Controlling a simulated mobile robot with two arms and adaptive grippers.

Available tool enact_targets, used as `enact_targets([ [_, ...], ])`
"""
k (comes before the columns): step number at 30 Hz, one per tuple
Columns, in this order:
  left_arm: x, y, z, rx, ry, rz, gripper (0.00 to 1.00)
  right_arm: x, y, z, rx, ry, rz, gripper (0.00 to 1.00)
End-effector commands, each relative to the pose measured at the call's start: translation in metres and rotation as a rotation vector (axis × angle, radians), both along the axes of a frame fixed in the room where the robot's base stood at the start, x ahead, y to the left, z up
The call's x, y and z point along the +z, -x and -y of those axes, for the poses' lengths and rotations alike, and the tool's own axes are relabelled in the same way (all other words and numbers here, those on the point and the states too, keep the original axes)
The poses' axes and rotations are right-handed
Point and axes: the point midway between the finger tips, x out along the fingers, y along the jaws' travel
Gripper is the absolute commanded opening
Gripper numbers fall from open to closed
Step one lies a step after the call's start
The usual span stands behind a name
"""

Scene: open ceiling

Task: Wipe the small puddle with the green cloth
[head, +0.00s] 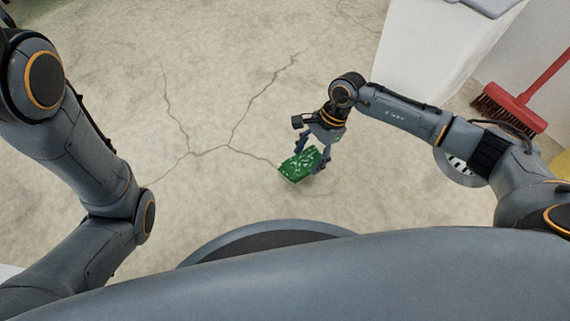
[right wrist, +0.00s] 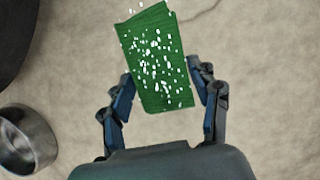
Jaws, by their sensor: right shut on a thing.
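The green cloth (head: 296,169) is a folded rectangular pad with white specks on its face. My right gripper (head: 312,156) is shut on it, low over the pale cracked floor in the head view. In the right wrist view the cloth (right wrist: 155,55) sits between the two blue-tipped fingers, tilted slightly, its far end reaching beyond them. I cannot tell whether it touches the floor. No puddle can be made out; the floor under the cloth is hidden. My left arm comes in at the left, but its gripper is out of view.
A white block-like unit (head: 425,45) stands at the upper right, with a red broom (head: 518,108) beside it. A round metal thing (right wrist: 28,138) shows at the wrist view's left. Floor left of the cloth is clear.

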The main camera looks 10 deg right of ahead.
Motion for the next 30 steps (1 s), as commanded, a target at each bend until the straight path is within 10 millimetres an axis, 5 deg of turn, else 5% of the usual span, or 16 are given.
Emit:
enact_targets([
  [9, 0.019, 0.000, 0.000, 0.000, 0.000, 0.000, 0.40, 0.026, -0.003, 0.001, -0.009, 0.001, -0.001, 0.36],
  [30, 0.018, 0.000, 0.000, -0.001, -0.001, -0.001, 0.40, 0.026, -0.004, 0.001, -0.009, 0.000, -0.001, 0.36],
])
